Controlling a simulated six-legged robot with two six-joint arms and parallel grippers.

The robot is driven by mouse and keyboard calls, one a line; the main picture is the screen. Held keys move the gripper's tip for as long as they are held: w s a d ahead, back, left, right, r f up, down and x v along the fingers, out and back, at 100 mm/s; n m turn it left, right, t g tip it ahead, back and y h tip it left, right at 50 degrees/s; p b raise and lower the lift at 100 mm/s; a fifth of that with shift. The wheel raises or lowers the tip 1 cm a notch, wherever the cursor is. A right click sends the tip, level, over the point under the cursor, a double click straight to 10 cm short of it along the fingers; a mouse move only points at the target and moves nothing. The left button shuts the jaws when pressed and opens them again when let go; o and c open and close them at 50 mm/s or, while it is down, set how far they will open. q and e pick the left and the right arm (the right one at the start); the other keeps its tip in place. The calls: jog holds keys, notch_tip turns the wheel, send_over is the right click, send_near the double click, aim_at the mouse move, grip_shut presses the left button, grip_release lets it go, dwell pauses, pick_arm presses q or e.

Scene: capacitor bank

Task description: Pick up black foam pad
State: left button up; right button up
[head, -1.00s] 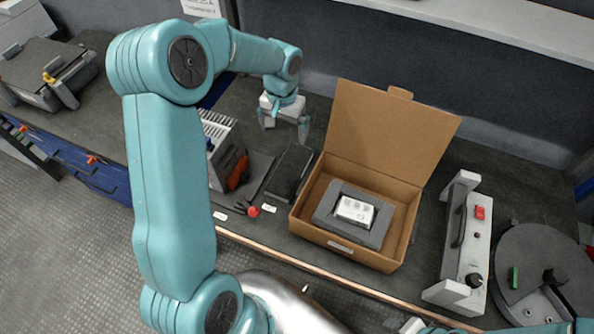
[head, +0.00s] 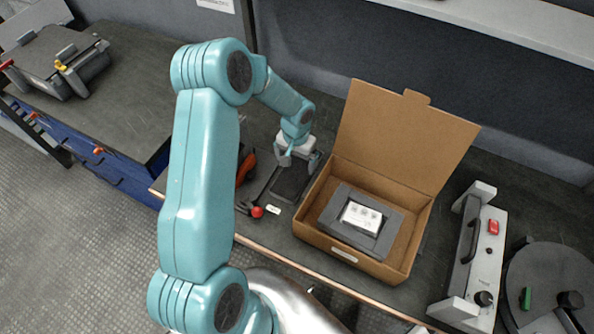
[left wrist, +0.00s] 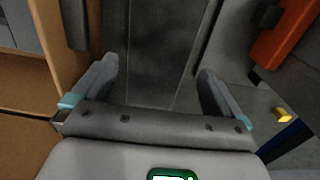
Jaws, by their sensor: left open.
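The black foam pad (head: 290,183) is a dark flat slab lying on the bench just left of the cardboard box. My left gripper (head: 298,163) is open above the pad's far part and hides some of it. In the left wrist view the pad (left wrist: 152,45) shows as a dark strip between the two open fingers (left wrist: 156,72). Nothing is held. I cannot tell whether the fingers reach down beside its edges. My right gripper is not in view.
The open cardboard box (head: 312,240) stands close right of the pad, holding a grey insert with a white-labelled unit (head: 361,217). A grey module with a red switch (head: 484,250) stands farther right.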

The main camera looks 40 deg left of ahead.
aim_at(297, 170)
pick_arm(q)
notch_tip(297, 170, down, 5)
jog(key=shift+w+r+p, duration=0.1)
jog(key=shift+r+p, duration=0.1)
jog(key=shift+p, duration=0.3)
jog(key=c, duration=0.8)
jog(key=shift+o, duration=0.2)
jog(key=shift+r, duration=0.15)
